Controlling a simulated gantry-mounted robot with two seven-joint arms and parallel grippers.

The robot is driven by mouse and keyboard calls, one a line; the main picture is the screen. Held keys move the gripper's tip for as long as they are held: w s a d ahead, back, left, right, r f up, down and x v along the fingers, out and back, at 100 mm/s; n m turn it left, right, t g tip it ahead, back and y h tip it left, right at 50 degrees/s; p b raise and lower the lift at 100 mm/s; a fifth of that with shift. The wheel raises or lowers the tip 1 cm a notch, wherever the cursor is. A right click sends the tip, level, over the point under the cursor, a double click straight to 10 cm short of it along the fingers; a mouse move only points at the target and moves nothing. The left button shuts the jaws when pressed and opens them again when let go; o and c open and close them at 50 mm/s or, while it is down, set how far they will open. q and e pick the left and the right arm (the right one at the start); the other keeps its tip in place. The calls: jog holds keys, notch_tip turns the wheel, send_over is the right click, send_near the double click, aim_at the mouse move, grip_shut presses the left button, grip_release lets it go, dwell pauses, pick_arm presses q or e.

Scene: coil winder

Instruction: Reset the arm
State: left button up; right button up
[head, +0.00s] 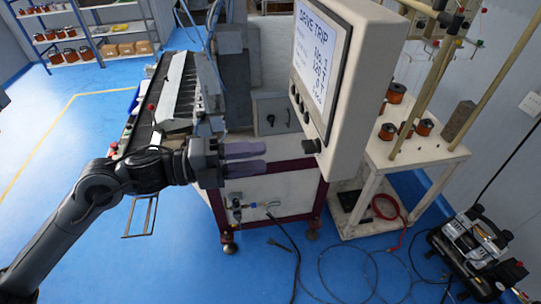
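My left arm comes in from the lower left. Its gripper (246,160) is in front of the winder's white cabinet (275,190), left of and below the control panel (340,75). Its two pale purple fingers point right, one above the other, with little or no gap visible. I see nothing between them, but the angle does not show whether they are open or shut. The panel's screen (318,50) shows a heading that looks like "DRIVE TRIP". My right gripper is not in view.
A grey box with a black switch (271,118) is behind the gripper. A white table (400,157) with copper spools stands right. A compressor (470,245) and loose cables (340,262) lie on the floor at lower right. The blue floor at left is clear.

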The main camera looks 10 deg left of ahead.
pick_arm(q)
jog(key=shift+s+a, duration=0.15)
jog(key=shift+a, duration=0.25)
